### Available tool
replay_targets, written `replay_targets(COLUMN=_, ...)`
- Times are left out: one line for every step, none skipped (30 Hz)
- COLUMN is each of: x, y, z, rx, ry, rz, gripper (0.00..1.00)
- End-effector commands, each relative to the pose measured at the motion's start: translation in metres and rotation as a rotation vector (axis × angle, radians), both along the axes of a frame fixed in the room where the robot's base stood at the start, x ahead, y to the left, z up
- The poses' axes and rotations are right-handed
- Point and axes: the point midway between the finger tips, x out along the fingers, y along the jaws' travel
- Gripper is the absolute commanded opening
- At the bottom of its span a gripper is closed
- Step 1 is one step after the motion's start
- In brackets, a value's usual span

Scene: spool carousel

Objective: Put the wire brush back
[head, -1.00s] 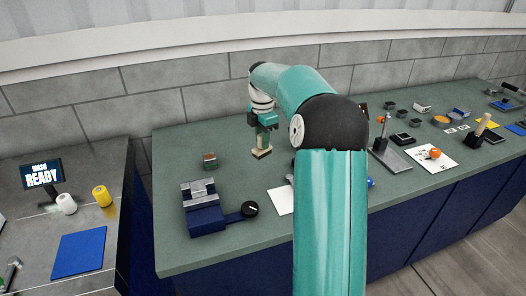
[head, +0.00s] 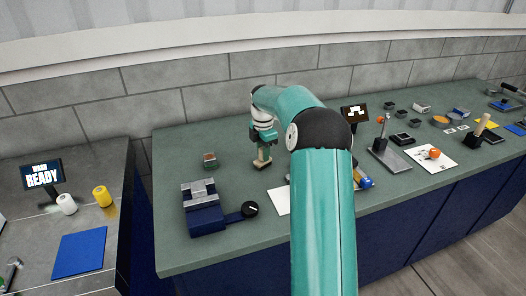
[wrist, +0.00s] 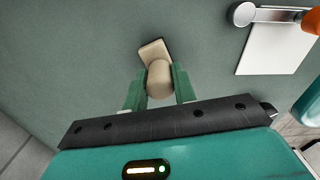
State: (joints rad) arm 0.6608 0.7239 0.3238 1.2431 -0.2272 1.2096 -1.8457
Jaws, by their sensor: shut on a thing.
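My gripper (head: 263,138) is over the back left part of the green bench and is shut on the wire brush (head: 263,157). The brush has a pale wooden grip and a flat wooden block at its lower end. In the wrist view the rounded wooden grip (wrist: 159,80) sits between my two green fingers (wrist: 160,88), with the block (wrist: 153,50) beyond it. The bristles are hidden. I cannot tell whether the block touches the bench.
A small block with a reddish-brown top (head: 209,159) stands left of the brush. A blue and grey vice (head: 203,203) sits at the front left. A white sheet (wrist: 283,50) lies to the right. A dark panel (head: 355,114) stands farther back. Bench around the brush is clear.

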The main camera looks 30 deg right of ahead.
Motion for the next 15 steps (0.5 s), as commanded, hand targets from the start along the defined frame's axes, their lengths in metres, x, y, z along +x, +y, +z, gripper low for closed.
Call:
replay_targets(x=-0.0001, y=0.0002, z=-0.0017, rx=0.000, ry=0.001, rz=0.000, gripper=0.06)
replay_targets(x=-0.0001, y=0.0002, z=-0.0015, rx=0.000, ry=0.001, rz=0.000, gripper=0.33)
replay_targets(x=-0.0001, y=0.0002, z=-0.0013, rx=0.000, ry=0.001, rz=0.000, gripper=0.41)
replay_targets(x=-0.0001, y=0.0002, z=-0.0013, rx=0.000, ry=0.001, rz=0.000, gripper=0.46)
replay_targets(x=-0.0001, y=0.0002, z=-0.0013, rx=0.000, ry=0.001, rz=0.000, gripper=0.49)
replay_targets(x=0.0000, y=0.0002, z=-0.0012, rx=0.000, ry=0.000, rz=0.000, gripper=0.49)
replay_targets(x=0.0000, y=0.0002, z=-0.0012, rx=0.000, ry=0.001, rz=0.000, gripper=0.49)
replay_targets(x=0.0000, y=0.0002, z=-0.0012, rx=0.000, ry=0.001, rz=0.000, gripper=0.49)
replay_targets(x=0.0000, y=0.0002, z=-0.0012, rx=0.000, ry=0.000, rz=0.000, gripper=0.49)
replay_targets(x=0.0000, y=0.0002, z=-0.0012, rx=0.000, ry=0.000, rz=0.000, gripper=0.49)
replay_targets(x=0.0000, y=0.0002, z=-0.0011, rx=0.000, ry=0.000, rz=0.000, gripper=0.49)
replay_targets(x=0.0000, y=0.0002, z=-0.0010, rx=0.000, ry=0.000, rz=0.000, gripper=0.49)
replay_targets(x=0.0000, y=0.0002, z=-0.0004, rx=0.000, ry=0.000, rz=0.000, gripper=0.49)
replay_targets(x=0.0001, y=0.0001, z=0.0005, rx=0.000, ry=0.000, rz=0.000, gripper=0.49)
replay_targets(x=0.0002, y=0.0001, z=0.0026, rx=0.000, ry=-0.001, rz=0.000, gripper=0.49)
